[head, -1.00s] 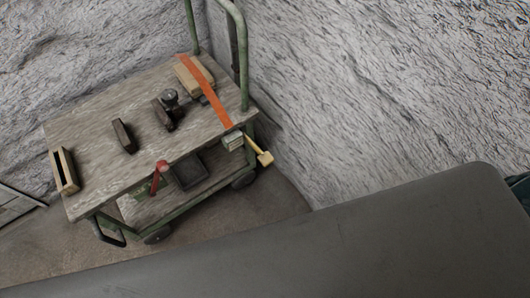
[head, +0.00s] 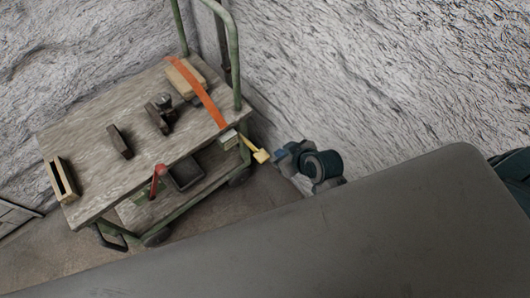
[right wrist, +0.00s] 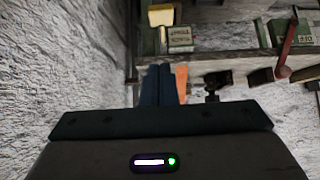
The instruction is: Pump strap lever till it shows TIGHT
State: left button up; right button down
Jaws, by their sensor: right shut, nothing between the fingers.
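An orange strap (head: 198,90) runs over a wooden block (head: 180,80) on the cart top. At its lower end, on the cart's edge, sits a small box with a label (head: 229,140). A lever with a yellow handle (head: 261,156) sticks out beside it, pointing down and right. In the right wrist view, the yellow handle (right wrist: 161,15) and the label (right wrist: 180,37) show; the lettering is too small to read. My right gripper (head: 279,156) is just right of the handle, seemingly apart from it. Its fingers (right wrist: 158,72) are shut and empty. My left gripper is out of view.
The wooden cart top (head: 90,135) carries several dark and light blocks. A red-knobbed lever (head: 157,180) stands at its front edge. A green rail (head: 234,60) rises behind the strap. Rough stone walls (head: 330,70) close in behind and to the right.

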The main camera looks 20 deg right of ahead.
jog(key=shift+r, duration=0.35)
send_over(261, 153)
jog(key=s+d, duration=0.1)
jog(key=s, duration=0.1)
jog(key=f, duration=0.7)
jog(key=shift+s, duration=0.2)
notch_tip(261, 153, down, 3)
jog(key=shift+r+p, duration=0.2)
jog(key=shift+p, duration=0.1)
jog(key=shift+f, duration=0.75)
jog(key=shift+s+f, duration=0.1)
